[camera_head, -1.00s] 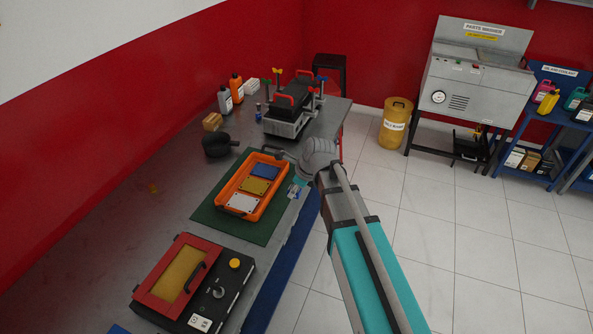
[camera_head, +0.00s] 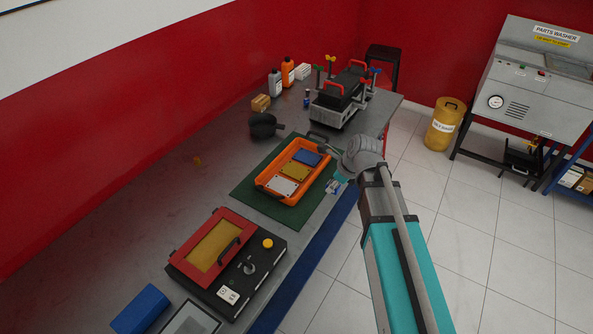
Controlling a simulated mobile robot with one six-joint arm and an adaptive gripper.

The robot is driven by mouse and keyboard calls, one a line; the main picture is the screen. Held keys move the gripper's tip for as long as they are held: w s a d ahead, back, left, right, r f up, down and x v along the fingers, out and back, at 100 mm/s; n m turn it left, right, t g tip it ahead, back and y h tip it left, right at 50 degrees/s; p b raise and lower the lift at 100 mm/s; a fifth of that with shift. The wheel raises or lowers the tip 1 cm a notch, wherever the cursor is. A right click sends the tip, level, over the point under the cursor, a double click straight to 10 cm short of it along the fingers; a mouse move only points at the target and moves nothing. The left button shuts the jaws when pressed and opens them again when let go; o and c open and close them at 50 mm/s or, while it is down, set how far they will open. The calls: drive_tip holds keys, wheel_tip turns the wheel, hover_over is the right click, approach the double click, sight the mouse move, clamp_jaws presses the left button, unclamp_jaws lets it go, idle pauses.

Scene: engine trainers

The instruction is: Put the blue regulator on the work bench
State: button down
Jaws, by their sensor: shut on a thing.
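The blue regulator (camera_head: 307,158) appears to be the flat blue piece at the far end of an orange tray (camera_head: 262,184). A yellow piece (camera_head: 295,172) and a white piece (camera_head: 284,186) lie beside it in the tray. The tray is over a green mat (camera_head: 243,193) on the work bench (camera_head: 140,225).
A red-and-black box (camera_head: 262,272) stands nearer on the bench, with a blue box (camera_head: 140,309) at its left. A black round thing (camera_head: 263,125), bottles (camera_head: 288,73) and an engine unit (camera_head: 340,97) stand behind the tray. Bare bench lies left of the mat.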

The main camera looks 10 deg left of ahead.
drive_tip(key=b, duration=0.5)
approach(320, 184)
drive_tip(key=s+a+r, duration=0.1)
drive_tip(key=s+r, duration=0.1)
drive_tip(key=s, duration=0.1)
drive_tip(key=w+f+b, duration=0.1)
drive_tip(key=w+a+f+b, duration=0.1)
drive_tip(key=f+b, duration=0.1)
drive_tip(key=shift+w+f, duration=0.3)
drive_tip(key=shift+w, duration=0.1)
drive_tip(key=shift+w+a+f+b, duration=0.1)
drive_tip(key=shift+w+f+b, duration=0.2)
drive_tip(key=shift+b, duration=0.2)
drive_tip(key=shift+f, duration=0.1)
drive_tip(key=shift+w+a+f+b, duration=0.15)
drive_tip(key=shift+w+f+b, duration=0.3)
drive_tip(key=shift+f+b, duration=1.45)
drive_tip(key=shift+b, duration=0.1)
